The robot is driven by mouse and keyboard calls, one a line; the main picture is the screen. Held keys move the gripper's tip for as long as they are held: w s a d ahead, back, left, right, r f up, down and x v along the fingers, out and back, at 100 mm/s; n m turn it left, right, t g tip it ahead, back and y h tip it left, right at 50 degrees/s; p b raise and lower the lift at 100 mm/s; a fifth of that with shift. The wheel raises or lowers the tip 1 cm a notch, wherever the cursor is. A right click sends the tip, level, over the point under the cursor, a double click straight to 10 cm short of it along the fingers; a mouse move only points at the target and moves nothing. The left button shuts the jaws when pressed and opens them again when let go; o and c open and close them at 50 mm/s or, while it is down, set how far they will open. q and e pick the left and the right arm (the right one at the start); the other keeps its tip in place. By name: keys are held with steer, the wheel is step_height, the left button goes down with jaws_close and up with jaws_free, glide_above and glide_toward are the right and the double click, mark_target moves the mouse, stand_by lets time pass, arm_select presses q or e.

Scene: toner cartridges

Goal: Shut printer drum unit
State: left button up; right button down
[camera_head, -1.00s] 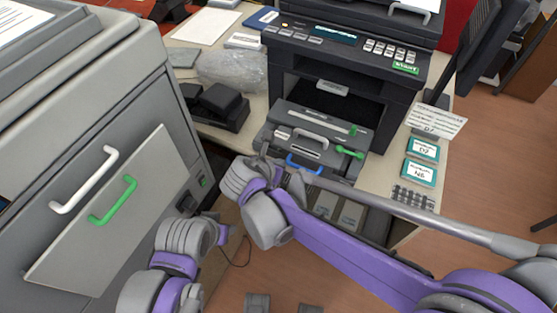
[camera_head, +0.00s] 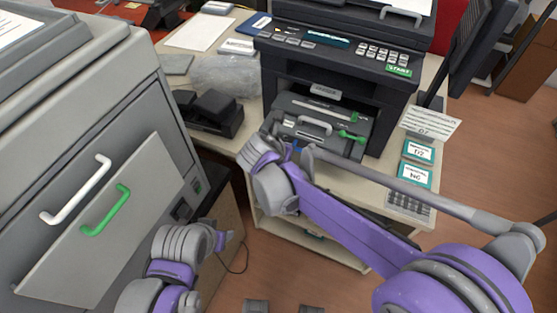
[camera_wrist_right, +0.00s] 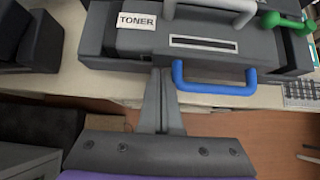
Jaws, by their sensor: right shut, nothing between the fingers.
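The printer (camera_head: 335,75) stands on the desk with its drum unit (camera_head: 335,125) projecting partly from its front opening. The drum unit has a white handle (camera_head: 315,124), a green lever (camera_head: 351,137) and a blue handle (camera_wrist_right: 213,87) low on its front. My right gripper (camera_wrist_right: 161,74) is shut and empty, its tips at the unit's lower front edge, left of the blue handle; I cannot tell if they touch. In the head view my right wrist covers part of the unit's front left. My left gripper (camera_head: 229,238) is low, away from the printer; its fingers are unclear.
A large grey cabinet (camera_head: 95,120) with white and green handles stands at left. A black device (camera_head: 213,110) and a clear bag (camera_head: 222,77) lie left of the printer. Labelled cards (camera_head: 418,152) and a keypad (camera_head: 408,204) lie at right on the desk (camera_head: 385,180).

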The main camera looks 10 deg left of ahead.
mark_target(305, 110)
steer(key=w+d, duration=0.1)
steer(key=w, duration=0.4)
steer(key=w+d, duration=0.2)
steer(key=w, duration=0.3)
steer(key=w+d, duration=0.2)
steer(key=w, duration=0.3)
steer(key=shift+w, duration=0.1)
steer(key=shift+a, duration=0.15)
